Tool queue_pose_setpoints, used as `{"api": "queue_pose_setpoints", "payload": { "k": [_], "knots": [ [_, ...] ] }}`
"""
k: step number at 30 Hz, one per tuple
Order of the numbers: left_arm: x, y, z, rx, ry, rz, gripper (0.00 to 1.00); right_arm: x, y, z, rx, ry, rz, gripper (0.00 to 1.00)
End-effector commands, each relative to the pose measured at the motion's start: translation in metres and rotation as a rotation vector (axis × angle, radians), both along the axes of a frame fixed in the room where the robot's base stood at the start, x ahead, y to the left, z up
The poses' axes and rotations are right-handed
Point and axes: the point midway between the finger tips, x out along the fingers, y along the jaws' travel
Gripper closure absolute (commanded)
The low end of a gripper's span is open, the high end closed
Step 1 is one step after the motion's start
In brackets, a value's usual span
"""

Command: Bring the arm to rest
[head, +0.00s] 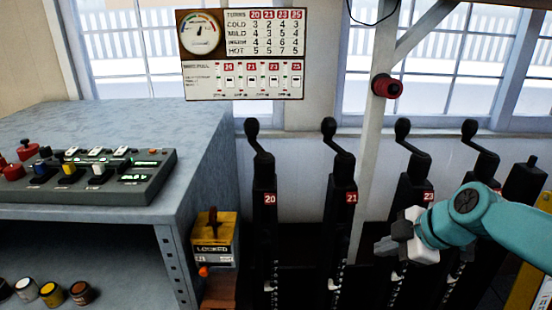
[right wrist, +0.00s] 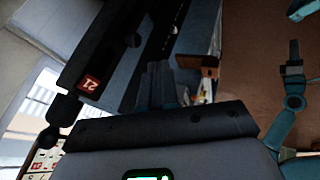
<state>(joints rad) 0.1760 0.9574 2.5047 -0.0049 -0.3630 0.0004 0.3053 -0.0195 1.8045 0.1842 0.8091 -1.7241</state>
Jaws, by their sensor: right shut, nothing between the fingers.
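My right gripper (head: 385,246) is shut and empty. It is in front of the lever frame, between the lever labelled 21 (head: 341,215) and the lever labelled 23 (head: 413,190). The lever labelled 20 (head: 264,205) stands to the left. My teal right arm comes in from the right and partly hides a further lever (head: 478,150). In the right wrist view the shut fingers (right wrist: 160,85) have nothing between them, and the lever labelled 21 (right wrist: 100,65) is to their left.
A grey bench (head: 205,140) at left carries a control box (head: 110,175) with switches; small pots (head: 50,292) stand below. A yellow-topped box marked LOCKED (head: 213,245) is beside it. A post with a red knob (head: 386,86) rises behind the levers. A chart board (head: 241,53) hangs above.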

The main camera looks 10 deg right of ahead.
Motion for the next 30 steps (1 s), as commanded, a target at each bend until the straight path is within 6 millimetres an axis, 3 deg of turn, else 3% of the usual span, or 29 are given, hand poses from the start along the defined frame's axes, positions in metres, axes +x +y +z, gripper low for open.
{"api": "queue_pose_setpoints", "payload": {
  "k": [2, 5, 10, 12, 15, 18, 21, 27, 30],
  "knots": [
    [0.000, 0.000, 0.000, 0.000, 0.000, 0.000, 0.57, 0.003, 0.004, -0.013, 0.017, 0.025, -0.019, 1.00],
    [0.000, 0.000, 0.000, 0.000, 0.000, 0.000, 0.57, 0.011, 0.017, -0.057, 0.079, 0.106, -0.105, 1.00],
    [0.000, 0.000, 0.000, 0.000, 0.000, 0.000, 0.57, 0.008, 0.067, -0.185, 0.228, 0.340, -0.383, 1.00],
    [0.000, 0.000, 0.000, 0.000, 0.000, 0.000, 0.57, -0.008, 0.092, -0.237, 0.281, 0.437, -0.514, 1.00],
    [0.000, 0.000, 0.000, 0.000, 0.000, 0.000, 0.57, -0.038, 0.125, -0.296, 0.342, 0.556, -0.687, 1.00],
    [0.000, 0.000, 0.000, 0.000, 0.000, 0.000, 0.57, -0.073, 0.153, -0.337, 0.386, 0.653, -0.837, 1.00],
    [0.000, 0.000, 0.000, 0.000, 0.000, 0.000, 0.57, -0.109, 0.176, -0.367, 0.420, 0.736, -0.970, 1.00],
    [0.000, 0.000, 0.000, 0.000, 0.000, 0.000, 0.57, -0.185, 0.213, -0.404, 0.468, 0.886, -1.219, 1.00],
    [0.000, 0.000, 0.041, 0.000, 0.000, 0.000, 0.57, -0.178, 0.210, -0.361, 0.479, 0.868, -1.224, 1.00]
  ]
}}
